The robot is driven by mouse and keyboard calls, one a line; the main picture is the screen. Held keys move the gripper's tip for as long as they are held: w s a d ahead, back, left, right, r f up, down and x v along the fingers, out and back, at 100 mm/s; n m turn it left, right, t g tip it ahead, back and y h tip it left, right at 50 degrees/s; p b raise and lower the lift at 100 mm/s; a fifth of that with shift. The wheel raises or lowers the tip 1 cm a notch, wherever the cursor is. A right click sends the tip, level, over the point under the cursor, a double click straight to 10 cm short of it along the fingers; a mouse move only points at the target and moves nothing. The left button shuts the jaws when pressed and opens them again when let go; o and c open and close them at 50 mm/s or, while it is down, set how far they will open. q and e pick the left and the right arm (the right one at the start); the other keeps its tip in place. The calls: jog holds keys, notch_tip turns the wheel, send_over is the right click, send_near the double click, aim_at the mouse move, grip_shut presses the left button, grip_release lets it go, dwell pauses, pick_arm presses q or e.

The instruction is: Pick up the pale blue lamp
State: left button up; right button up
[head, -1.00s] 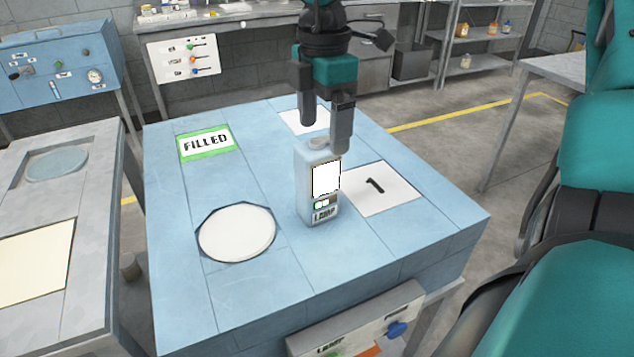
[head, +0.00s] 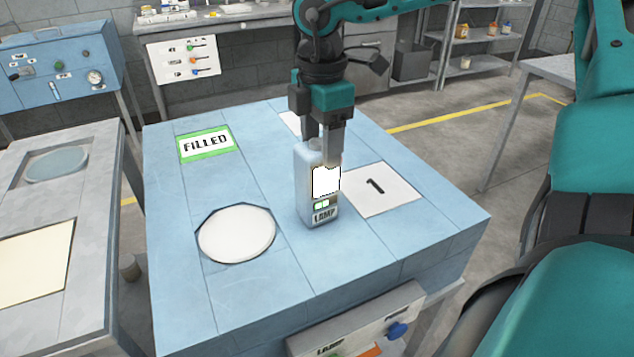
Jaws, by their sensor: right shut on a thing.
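The pale blue lamp (head: 304,190) is an upright box-like block with a white panel, small green marks and a "LAMP" label on its front. It stands on the blue table (head: 250,290), between a white round disc and the white card marked 1. My right gripper (head: 323,150) points straight down from above and is shut on the top of the lamp, its fingers on either side. The fingers hide part of the lamp's top. My left gripper is not in view.
A white round disc (head: 237,233) lies in the table at the left. A green-edged "FILLED" sign (head: 207,144) is farther back. The card marked 1 (head: 383,188) is right of the lamp. A control panel (head: 355,325) is on the table's front. A grey bench (head: 85,210) stands at the left.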

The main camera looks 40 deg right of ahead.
grip_shut()
jog(key=shift+r, duration=0.1)
dwell(0.3)
